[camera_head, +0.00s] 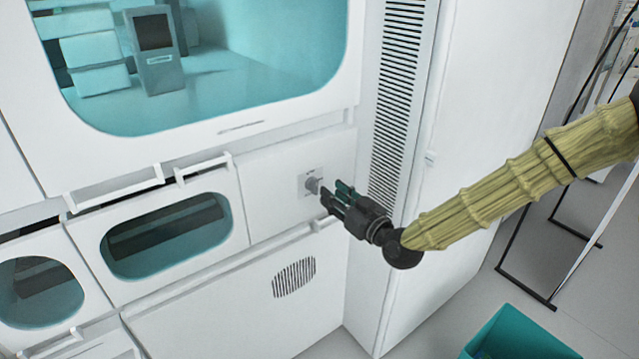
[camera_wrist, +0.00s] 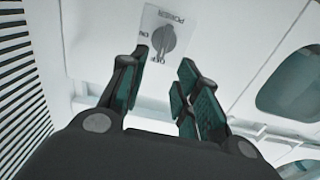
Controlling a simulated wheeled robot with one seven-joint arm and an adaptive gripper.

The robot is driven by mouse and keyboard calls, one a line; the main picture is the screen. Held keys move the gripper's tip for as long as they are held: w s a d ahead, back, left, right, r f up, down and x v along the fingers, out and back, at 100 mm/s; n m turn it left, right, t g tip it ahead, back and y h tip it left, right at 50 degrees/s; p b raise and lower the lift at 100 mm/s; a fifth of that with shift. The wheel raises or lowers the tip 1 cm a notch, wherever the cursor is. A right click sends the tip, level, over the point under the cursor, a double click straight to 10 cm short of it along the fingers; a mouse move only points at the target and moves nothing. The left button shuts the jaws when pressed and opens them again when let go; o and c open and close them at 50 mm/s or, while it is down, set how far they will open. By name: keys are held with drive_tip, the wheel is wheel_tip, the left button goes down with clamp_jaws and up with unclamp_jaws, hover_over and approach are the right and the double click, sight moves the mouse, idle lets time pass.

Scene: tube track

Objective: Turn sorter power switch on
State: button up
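The sorter power switch (camera_head: 313,185) is a grey rotary knob on a small light plate on the white machine front. In the wrist view the knob (camera_wrist: 163,40) sits on its plate, with "POWER" lettering above it and smaller markings at its side and below. My gripper (camera_head: 334,193) is just right of the knob in the head view. In the wrist view my gripper (camera_wrist: 158,75) has its two dark fingers with green pads spread apart, with nothing between them. The knob lies ahead of the fingertips and looks apart from them.
A vented panel (camera_head: 397,90) stands right of the switch. Windowed drawers (camera_head: 168,238) with white handles are to its left, and a large teal window (camera_head: 215,70) is above. A teal bin (camera_head: 515,330) stands on the floor at lower right. A round vent (camera_head: 294,277) is below the switch.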

sight(317, 182)
drive_tip(key=p+x, duration=0.1)
drive_tip(key=x, duration=0.5)
drive_tip(key=shift+w+a, duration=0.25)
clamp_jaws()
